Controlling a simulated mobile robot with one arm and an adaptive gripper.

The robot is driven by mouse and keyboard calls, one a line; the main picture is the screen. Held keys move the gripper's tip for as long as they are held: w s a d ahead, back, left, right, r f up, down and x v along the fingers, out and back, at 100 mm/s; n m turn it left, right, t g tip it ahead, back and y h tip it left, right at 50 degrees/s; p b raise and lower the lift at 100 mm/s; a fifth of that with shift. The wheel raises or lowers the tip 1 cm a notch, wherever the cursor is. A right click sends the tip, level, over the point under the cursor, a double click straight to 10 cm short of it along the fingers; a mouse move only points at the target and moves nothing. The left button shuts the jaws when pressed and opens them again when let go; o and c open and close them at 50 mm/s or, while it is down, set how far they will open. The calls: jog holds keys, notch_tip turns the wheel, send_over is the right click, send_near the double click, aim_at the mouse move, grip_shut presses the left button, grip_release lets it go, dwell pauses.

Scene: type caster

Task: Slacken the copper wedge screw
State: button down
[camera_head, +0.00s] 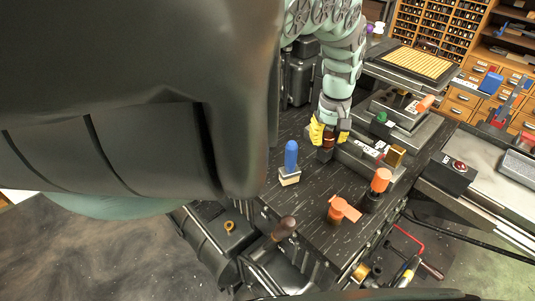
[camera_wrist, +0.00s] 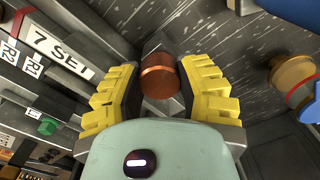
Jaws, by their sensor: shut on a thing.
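The copper wedge screw (camera_wrist: 160,76) has a round copper head and sits between my gripper's two yellow-padded fingers (camera_wrist: 160,90) in the wrist view. My gripper is shut on the head from both sides. In the head view my gripper (camera_head: 328,132) is at the far part of the dark bench, and the copper head (camera_head: 328,142) shows as a small brown piece between the fingers. A dark block (camera_head: 325,155) is just below it. The screw's shank and how far it is turned are hidden.
A blue-handled tool (camera_head: 291,157) stands upright to the left on the dark bench. Orange-topped pieces (camera_head: 381,180) and (camera_head: 342,210) stand in front and to the right. A labelled grey machine block (camera_head: 365,160) is close on the right. A "7 SET" plate (camera_wrist: 58,50) shows in the wrist view.

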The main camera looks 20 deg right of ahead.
aim_at(327, 134)
jog(key=c, duration=0.5)
grip_release()
jog(key=shift+r, duration=0.1)
jog(key=shift+w+r, duration=0.25)
jog(key=shift+r, duration=0.3)
jog(key=shift+s+a+r, duration=0.1)
jog(key=shift+s+r, duration=0.05)
jog(key=shift+r, duration=5.2)
